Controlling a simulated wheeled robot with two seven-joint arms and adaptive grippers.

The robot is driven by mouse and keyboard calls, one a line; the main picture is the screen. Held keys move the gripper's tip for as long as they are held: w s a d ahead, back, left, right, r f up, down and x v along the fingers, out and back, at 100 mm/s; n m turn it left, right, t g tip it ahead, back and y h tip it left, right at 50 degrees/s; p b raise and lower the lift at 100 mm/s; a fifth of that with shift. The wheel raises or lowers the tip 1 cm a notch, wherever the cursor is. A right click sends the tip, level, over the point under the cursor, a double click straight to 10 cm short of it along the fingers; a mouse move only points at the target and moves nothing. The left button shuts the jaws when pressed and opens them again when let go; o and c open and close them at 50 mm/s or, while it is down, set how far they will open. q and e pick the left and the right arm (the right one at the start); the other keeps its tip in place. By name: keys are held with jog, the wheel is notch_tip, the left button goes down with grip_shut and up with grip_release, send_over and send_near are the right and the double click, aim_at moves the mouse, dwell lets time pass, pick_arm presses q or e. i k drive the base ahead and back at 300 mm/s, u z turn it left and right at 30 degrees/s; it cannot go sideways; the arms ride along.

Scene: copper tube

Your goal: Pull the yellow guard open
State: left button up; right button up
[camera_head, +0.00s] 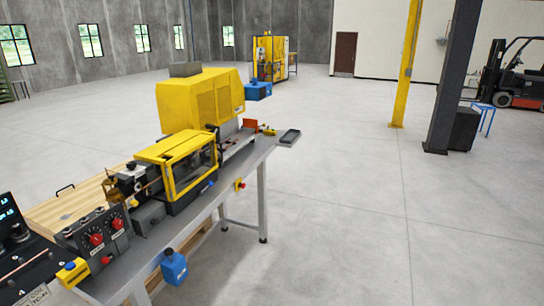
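The yellow guard (172,148) is a yellow-framed cover with clear panels over the middle of a bench-top machine, left of the picture's centre. It looks lowered over the dark machine bed, with its front window facing right. A dark latch or handle area shows near its far top corner, too small to make out. Neither of my grippers shows in this view.
A larger yellow housing (198,101) stands behind the guard on the same grey bench (228,184). A control panel with red knobs (93,231) is at the near left. A blue box (173,267) hangs at the bench's front edge.

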aim_at(182, 151)
jog(key=z, duration=0.65)
jog(key=i, duration=2.1)
jog(key=u, duration=1.15)
jog(key=i, duration=0.85)
jog(key=u, duration=0.95)
